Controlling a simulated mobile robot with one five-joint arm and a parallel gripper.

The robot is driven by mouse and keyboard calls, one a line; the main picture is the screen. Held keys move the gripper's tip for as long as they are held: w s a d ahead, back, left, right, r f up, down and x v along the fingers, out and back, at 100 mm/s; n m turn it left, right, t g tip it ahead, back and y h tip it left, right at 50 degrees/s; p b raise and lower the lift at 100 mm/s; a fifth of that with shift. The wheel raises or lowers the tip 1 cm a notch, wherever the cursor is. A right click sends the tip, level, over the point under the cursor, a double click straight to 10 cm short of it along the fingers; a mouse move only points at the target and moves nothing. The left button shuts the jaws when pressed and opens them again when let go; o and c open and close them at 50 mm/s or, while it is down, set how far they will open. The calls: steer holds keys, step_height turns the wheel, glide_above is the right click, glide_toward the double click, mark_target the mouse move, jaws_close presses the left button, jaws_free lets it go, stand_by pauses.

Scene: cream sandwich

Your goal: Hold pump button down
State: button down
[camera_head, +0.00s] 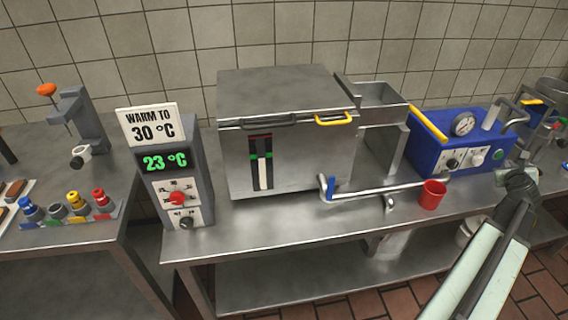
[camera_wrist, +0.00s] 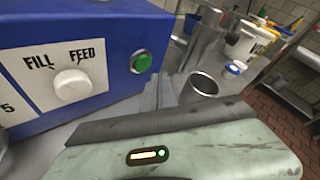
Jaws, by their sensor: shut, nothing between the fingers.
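In the wrist view the green button (camera_wrist: 141,62) is large, right of the white knob (camera_wrist: 73,85) under the words FILL and FEED. My gripper (camera_head: 522,180) is shut and empty, in front of the bench and below the button in the head view. In the wrist view my gripper's fingers (camera_wrist: 166,93) lie right of and below the button, apart from it in the picture.
A red cup (camera_head: 432,195) stands left of my gripper, by a steel pipe with a blue handle (camera_head: 330,187). A steel tank (camera_head: 285,150) and a display reading 23 °C (camera_head: 165,161) are further left. A metal cylinder (camera_wrist: 204,84) is beyond my fingers.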

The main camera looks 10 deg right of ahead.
steer(key=shift+s, duration=2.1)
steer(key=shift+s+a, duration=0.1)
